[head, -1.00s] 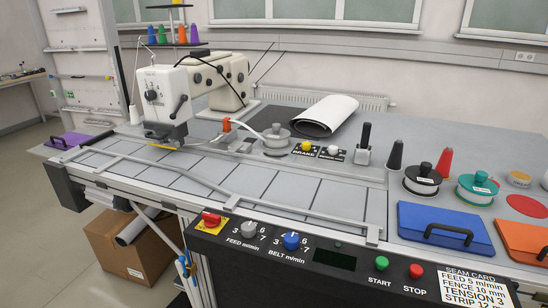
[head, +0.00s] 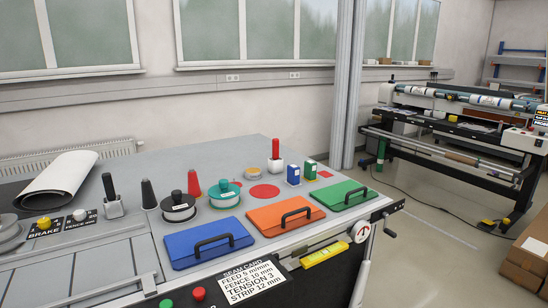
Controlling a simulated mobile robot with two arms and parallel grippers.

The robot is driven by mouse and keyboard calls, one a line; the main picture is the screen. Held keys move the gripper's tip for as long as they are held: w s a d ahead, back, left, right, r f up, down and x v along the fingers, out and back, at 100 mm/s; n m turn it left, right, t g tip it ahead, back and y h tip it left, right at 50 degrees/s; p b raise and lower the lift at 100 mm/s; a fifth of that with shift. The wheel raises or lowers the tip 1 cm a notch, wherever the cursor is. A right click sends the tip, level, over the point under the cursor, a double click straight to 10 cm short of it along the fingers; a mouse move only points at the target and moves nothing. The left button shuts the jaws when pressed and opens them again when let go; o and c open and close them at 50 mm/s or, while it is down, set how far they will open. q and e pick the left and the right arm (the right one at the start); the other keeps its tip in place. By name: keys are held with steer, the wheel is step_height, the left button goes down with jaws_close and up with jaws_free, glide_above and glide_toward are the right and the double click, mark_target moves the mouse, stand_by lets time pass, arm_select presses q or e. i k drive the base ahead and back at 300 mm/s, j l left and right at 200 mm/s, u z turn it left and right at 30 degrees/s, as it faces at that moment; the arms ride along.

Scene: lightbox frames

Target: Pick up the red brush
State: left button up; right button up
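A red upright handle (head: 276,147) stands in a small white holder (head: 275,165) near the back right of the grey table in the head view. It looks like the red brush; its lower end is hidden in the holder. Neither of my grippers is in view.
A red cone (head: 194,185), a black cone (head: 149,195) and two spools stand left of the red handle. Blue (head: 192,240), orange (head: 266,219) and green (head: 353,197) lidded panels line the front. Small blue (head: 293,176) and green (head: 310,170) boxes stand to its right.

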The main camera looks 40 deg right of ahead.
mark_target(275, 142)
steer(key=l+z, duration=0.45)
steer(key=i+l+z, duration=0.2)
steer(key=l+z, duration=0.25)
steer(key=i+l+z, duration=0.2)
steer(key=l+z, duration=0.2)
steer(key=i+l+z, duration=0.25)
steer(key=z, duration=0.2)
steer(key=i+l+z, duration=0.25)
steer(key=z, duration=0.2)
steer(key=i+l+z, duration=0.25)
steer(key=i+z, duration=0.15)
steer(key=i+l+z, duration=0.1)
steer(key=i+z, duration=0.3)
steer(key=i, duration=0.2)
steer(key=i+u, duration=0.35)
steer(key=i, duration=0.15)
steer(key=i+l+u, duration=0.3)
steer(key=i, duration=0.15)
steer(key=i+u, duration=0.15)
steer(key=u, duration=0.25)
steer(key=i+u, duration=0.15)
steer(key=u, duration=0.3)
steer(key=i+u, duration=0.15)
steer(key=u, duration=0.25)
steer(key=i+u, duration=0.15)
steer(key=u, duration=0.25)
steer(key=i+l+u, duration=0.1)
steer(key=u, duration=0.3)
steer(key=l, duration=0.1)
